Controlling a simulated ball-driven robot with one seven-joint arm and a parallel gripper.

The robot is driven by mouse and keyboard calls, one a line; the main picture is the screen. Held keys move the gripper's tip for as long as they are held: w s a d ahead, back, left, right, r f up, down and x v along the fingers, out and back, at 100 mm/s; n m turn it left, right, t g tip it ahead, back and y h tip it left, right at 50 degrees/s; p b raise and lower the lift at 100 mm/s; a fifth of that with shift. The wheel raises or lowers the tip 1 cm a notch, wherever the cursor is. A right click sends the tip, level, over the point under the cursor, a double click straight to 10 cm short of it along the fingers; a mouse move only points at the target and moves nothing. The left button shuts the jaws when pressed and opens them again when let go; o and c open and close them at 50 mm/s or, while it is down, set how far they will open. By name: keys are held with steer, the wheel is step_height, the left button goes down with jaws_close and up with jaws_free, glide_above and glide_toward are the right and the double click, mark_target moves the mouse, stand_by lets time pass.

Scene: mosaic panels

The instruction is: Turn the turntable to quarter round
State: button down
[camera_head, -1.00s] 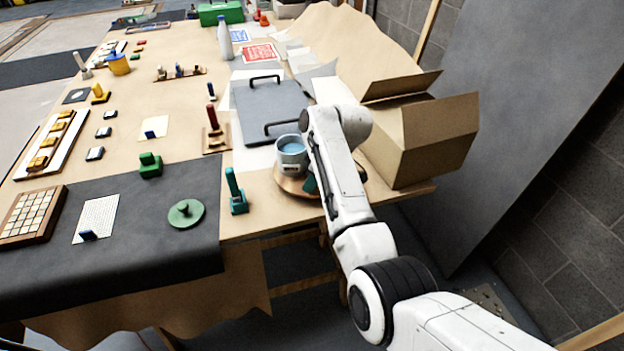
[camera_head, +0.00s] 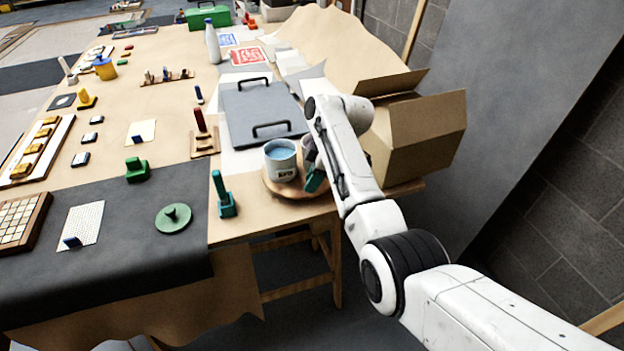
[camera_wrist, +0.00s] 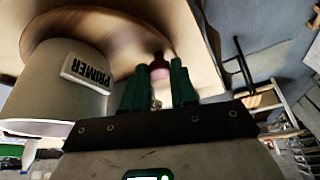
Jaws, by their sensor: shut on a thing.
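The turntable is a round wooden disc (camera_head: 277,188) at the near right corner of the table. It also shows in the wrist view (camera_wrist: 75,22). A pale can (camera_head: 281,163) with blue contents stands upright on it. Its label reads PRIMER in the wrist view (camera_wrist: 86,72). My gripper (camera_head: 314,179) is at the disc's right side, beside the can. In the wrist view its green fingers (camera_wrist: 159,78) are closed around a small dark red knob (camera_wrist: 159,66) by the disc's rim. The knob is hidden in the head view.
A teal upright-handled block (camera_head: 224,203) stands just left of the turntable. A grey panel with two handles (camera_head: 262,110) lies behind it. An open cardboard box (camera_head: 425,135) is at the right, close to my arm. The table's front edge is near.

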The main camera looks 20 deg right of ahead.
stand_by(0.4)
steer(key=c, duration=0.9)
jaws_free()
steer(key=b+v, duration=0.1)
steer(key=v, duration=0.9)
steer(key=shift+r, duration=0.4)
steer(key=shift+d, duration=0.15)
steer(key=s+f+m+h, duration=0.2)
steer(key=s+f+m, duration=0.4)
steer(key=s+f, duration=1.2)
steer(key=s+f+m+h, duration=0.1)
steer(key=s+f+m, duration=0.1)
steer(key=s, duration=1.1)
steer(key=s+f+m+g+h, duration=0.1)
steer(key=s+m, duration=0.4)
steer(key=s, duration=0.8)
steer(key=shift+s+f, duration=0.4)
steer(key=shift+f, duration=0.2)
